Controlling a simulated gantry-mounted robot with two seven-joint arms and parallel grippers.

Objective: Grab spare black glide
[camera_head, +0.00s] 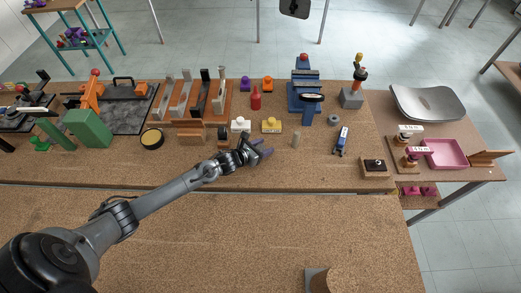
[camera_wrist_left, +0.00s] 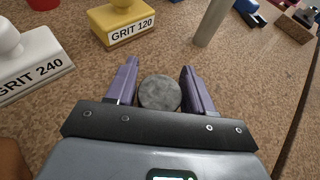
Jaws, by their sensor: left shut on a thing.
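My left gripper (camera_head: 260,150) is low over the cork-brown bench, in front of the yellow grit block. In the left wrist view its two purple fingers (camera_wrist_left: 159,76) are closed on the sides of a round, dark grey piece (camera_wrist_left: 159,93), which looks like the black glide. Its flat round top faces the camera and its underside is hidden. Whether it still touches the bench cannot be told. In the head view the fingers hide the piece. My right gripper is not in view.
The yellow GRIT 120 block (camera_wrist_left: 122,20) and the white GRIT 240 block (camera_wrist_left: 28,62) stand close by. A pale upright cylinder (camera_head: 296,139) stands to the right, with a blue tool (camera_head: 341,141) beyond it. The bench front is mostly clear.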

